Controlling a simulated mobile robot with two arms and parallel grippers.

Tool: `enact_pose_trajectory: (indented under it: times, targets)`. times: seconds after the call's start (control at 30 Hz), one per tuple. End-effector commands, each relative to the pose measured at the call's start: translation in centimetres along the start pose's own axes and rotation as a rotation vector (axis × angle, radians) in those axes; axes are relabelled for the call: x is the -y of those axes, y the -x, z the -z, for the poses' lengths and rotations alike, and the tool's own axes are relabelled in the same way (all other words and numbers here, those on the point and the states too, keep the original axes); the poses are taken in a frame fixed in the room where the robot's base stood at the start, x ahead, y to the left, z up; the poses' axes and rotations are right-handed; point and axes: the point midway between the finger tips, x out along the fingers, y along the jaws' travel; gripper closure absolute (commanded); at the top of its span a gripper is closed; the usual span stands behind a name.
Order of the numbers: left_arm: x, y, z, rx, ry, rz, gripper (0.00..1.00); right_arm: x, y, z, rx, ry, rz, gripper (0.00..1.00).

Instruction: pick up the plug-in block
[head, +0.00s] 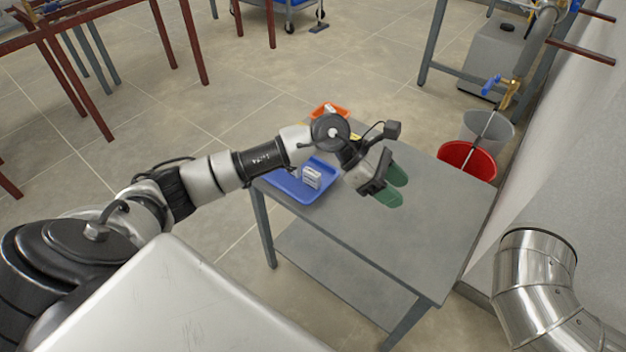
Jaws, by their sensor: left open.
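A small white block (312,176), which looks like the plug-in block, stands in a blue tray (291,190) at the left side of the grey table. My left gripper (380,172) is over the table, to the right of the tray and apart from the block. Its jaws are open and I see nothing between them. The wrist hides part of the table behind it. My right gripper is not in view.
Green gloves or pads (388,197) lie beneath and beside my left gripper. An orange tray (322,110) sits at the table's far corner. The grey table (400,245) is bare at the front and right. A red bucket (466,162) and a grey bin (490,130) stand beyond its right edge.

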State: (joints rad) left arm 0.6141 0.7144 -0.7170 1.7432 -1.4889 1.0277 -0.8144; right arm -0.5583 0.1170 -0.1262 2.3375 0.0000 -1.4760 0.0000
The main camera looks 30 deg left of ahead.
Motion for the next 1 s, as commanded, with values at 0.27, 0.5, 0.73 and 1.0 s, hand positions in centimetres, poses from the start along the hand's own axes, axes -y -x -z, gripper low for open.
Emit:
enact_pose_trajectory:
  times: [0.27, 0.5, 0.73, 1.0]
  targets:
    - [-5.5, 12.9, 8.5, -0.821, -0.267, 0.046, 0.51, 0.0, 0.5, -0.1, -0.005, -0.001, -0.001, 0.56]
    - [-6.2, 17.1, 10.2, -1.020, -0.260, 0.075, 0.51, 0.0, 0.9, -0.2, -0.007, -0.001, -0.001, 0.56]
    - [-6.3, 15.2, 13.0, -1.018, -0.259, 0.078, 0.51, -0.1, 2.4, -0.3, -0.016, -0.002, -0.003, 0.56]
    - [-6.6, 13.8, 15.1, -1.015, -0.260, 0.075, 0.51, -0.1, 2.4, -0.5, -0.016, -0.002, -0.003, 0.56]
